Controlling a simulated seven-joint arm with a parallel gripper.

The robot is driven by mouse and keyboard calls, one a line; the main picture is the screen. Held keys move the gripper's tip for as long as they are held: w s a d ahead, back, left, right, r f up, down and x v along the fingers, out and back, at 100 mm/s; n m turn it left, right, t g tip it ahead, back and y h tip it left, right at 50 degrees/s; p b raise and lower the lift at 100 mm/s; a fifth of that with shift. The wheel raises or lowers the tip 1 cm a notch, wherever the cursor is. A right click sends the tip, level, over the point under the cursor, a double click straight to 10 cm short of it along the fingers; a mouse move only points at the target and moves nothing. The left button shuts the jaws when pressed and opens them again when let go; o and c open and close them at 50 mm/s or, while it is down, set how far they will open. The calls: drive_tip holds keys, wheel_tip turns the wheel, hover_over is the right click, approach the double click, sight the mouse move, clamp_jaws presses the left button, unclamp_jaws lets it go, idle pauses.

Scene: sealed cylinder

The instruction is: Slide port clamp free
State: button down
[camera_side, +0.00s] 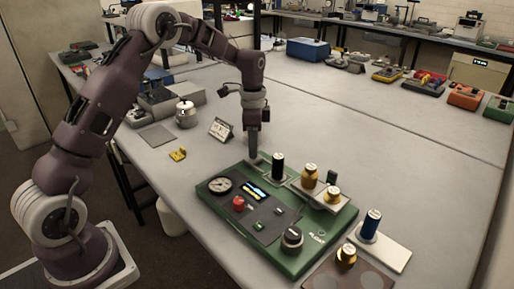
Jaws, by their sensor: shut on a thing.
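A green board (318,236) lies on the grey table with a dial, a dark panel and several knobs and cylinders on it. My gripper (253,153) points straight down at the board's back edge, left of a black cylinder (278,166). It is shut on a small grey part (257,160) there, which looks like the port clamp. The fingers hide most of that part, and I cannot tell whether it still touches its seat.
A yellow bracket (178,154), a small sign (221,130) and a metal pot (186,113) stand to the left.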

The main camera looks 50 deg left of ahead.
drive_tip(key=shift+a, duration=0.3)
drive_tip(key=c, duration=1.2)
unclamp_jaws()
drive_tip(key=shift+d, duration=0.1)
wheel_tip(320, 180, up, 7)
drive_tip(key=shift+r, duration=0.1)
drive_tip(key=shift+r, duration=0.1)
drive_tip(key=s+d+r+n+t, duration=0.1)
drive_tip(key=s+d+r+n, duration=0.1)
drive_tip(key=s+d+r, duration=0.35)
drive_tip(key=s+d+r+n+t, duration=0.2)
drive_tip(key=s+r, duration=0.5)
drive_tip(key=s, duration=0.2)
drive_tip(key=s+d+f+n+t, duration=0.1)
drive_tip(key=s+n, duration=0.1)
drive_tip(key=s, duration=0.7)
drive_tip(key=s+d+f+n+t, duration=0.1)
drive_tip(key=s+d+f+n, duration=0.1)
drive_tip(key=s, duration=0.7)
drive_tip(key=shift+s+d+n+t, duration=0.2)
drive_tip(key=shift+d+n+t, duration=0.1)
drive_tip(key=shift+n, duration=0.2)
